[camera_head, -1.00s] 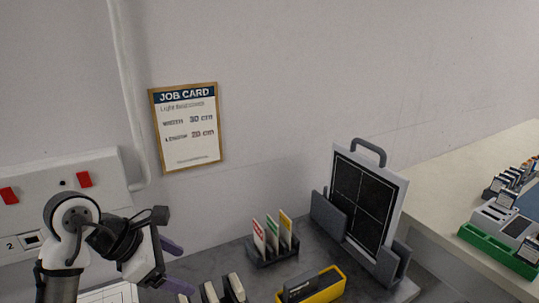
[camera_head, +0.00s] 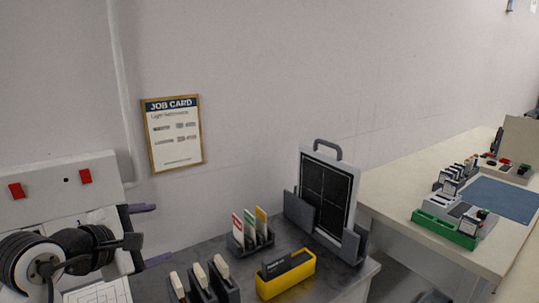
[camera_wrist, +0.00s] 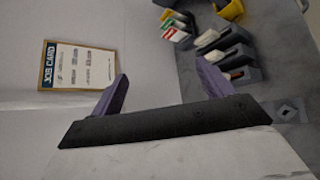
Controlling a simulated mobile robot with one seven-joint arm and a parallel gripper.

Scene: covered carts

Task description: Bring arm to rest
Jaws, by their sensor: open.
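My gripper (camera_head: 146,235) is at the lower left in the head view, in front of the wall and over the left end of the dark worktop (camera_head: 205,258). Its two purple fingers are apart. In the wrist view my gripper (camera_wrist: 160,90) shows both purple fingers spread, with nothing between them. Beyond the fingers are the pale wall and the worktop edge. My arm hides part of the white panel and the worktop at the lower left.
A job card (camera_head: 172,133) hangs on the wall, beside a white panel with red switches (camera_head: 85,176). The worktop holds a card rack (camera_head: 252,240), a yellow bin (camera_head: 287,277), dark holders (camera_head: 205,285) and a framed black panel (camera_head: 325,190). A bench (camera_head: 395,210) with a green tray (camera_head: 445,230) stands right.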

